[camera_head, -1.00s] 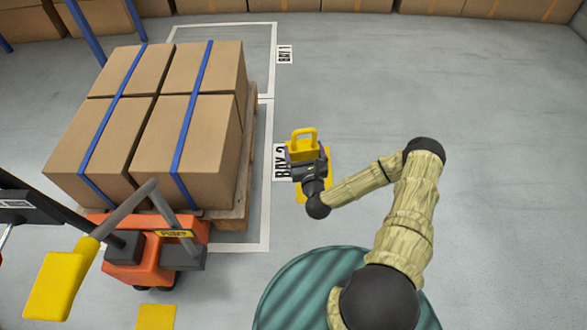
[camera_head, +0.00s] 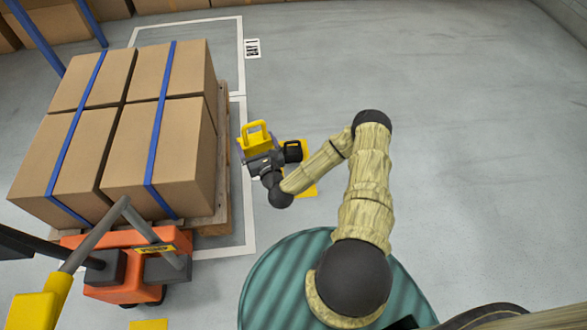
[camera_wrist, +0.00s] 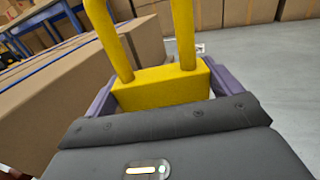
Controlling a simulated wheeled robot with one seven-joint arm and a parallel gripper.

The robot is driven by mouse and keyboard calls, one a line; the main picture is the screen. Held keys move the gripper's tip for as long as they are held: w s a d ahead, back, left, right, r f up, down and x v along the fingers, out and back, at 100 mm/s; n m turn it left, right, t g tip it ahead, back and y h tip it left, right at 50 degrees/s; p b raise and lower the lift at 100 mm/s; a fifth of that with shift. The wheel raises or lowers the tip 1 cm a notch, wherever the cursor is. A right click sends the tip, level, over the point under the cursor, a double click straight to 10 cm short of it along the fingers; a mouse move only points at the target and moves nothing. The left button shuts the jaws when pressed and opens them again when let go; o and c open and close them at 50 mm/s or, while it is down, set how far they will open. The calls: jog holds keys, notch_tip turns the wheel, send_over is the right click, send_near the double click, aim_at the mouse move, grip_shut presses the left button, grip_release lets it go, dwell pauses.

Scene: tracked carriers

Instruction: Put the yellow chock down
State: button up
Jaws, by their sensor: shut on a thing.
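The yellow chock (camera_head: 257,139) is a block with a looped handle on top. My gripper (camera_head: 262,157) is shut on it and holds it beside the right side of the loaded pallet. In the wrist view the chock (camera_wrist: 160,87) sits between the two purple fingers, its handle rising out of the top of the picture. A yellow patch (camera_head: 308,184) shows on the floor just right of my gripper, partly hidden by my arm. I cannot tell how high the chock is above the floor.
Strapped cartons (camera_head: 160,140) stand on a wooden pallet (camera_head: 222,212) at the left. An orange pallet jack (camera_head: 125,285) is at its near end. A white bay outline (camera_head: 240,60) surrounds the pallet. The floor to the right is clear. More cartons line the back.

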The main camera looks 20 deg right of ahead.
jog(key=w+d+f+m+h+b, duration=0.1)
jog(key=d+f+b, duration=0.4)
jog(key=f+b, duration=0.2)
jog(key=w+d+f+m+h+b, duration=0.1)
jog(key=d+f+b, duration=0.4)
jog(key=f, duration=0.7)
jog(key=w+d+f+m+h+b, duration=0.1)
jog(key=d+f+h+b, duration=0.2)
jog(key=d+f+b, duration=0.3)
notch_tip(320, 180, down, 3)
jog(key=b, duration=0.4)
jog(key=shift+f+g, duration=0.2)
jog(key=shift+g, duration=0.1)
notch_tip(320, 180, down, 6)
jog(key=b, duration=0.4)
jog(key=shift+f+b, duration=0.15)
jog(key=shift+b, duration=0.2)
notch_tip(320, 180, down, 4)
jog(key=b, duration=0.3)
